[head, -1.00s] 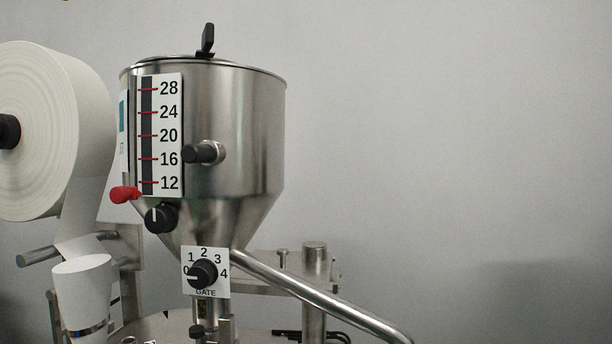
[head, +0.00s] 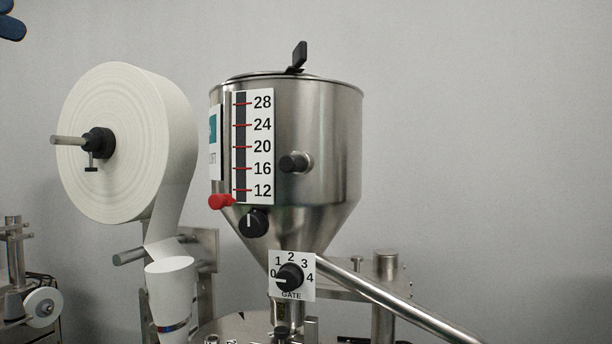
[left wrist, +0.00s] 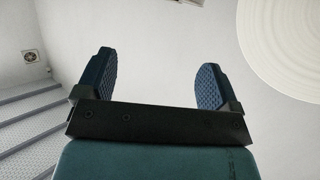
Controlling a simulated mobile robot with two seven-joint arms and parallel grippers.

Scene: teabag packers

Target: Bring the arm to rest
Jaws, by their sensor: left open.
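My left gripper (left wrist: 152,78) fills the middle of the left wrist view. Its two blue ridged fingers stand wide apart with nothing between them, and a pale plain surface shows behind. In the head view only a dark blue piece of my left gripper (head: 12,22) shows in the top left corner. It is up and left of the paper roll (head: 125,140), apart from it. My right gripper is in neither view.
A steel hopper (head: 325,140) with a number scale, black knobs and a gate dial (head: 290,278) stands mid-picture. A steel pipe (head: 390,295) slopes down right. A white paper tube (head: 172,290) hangs under the roll. The right side shows bare wall.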

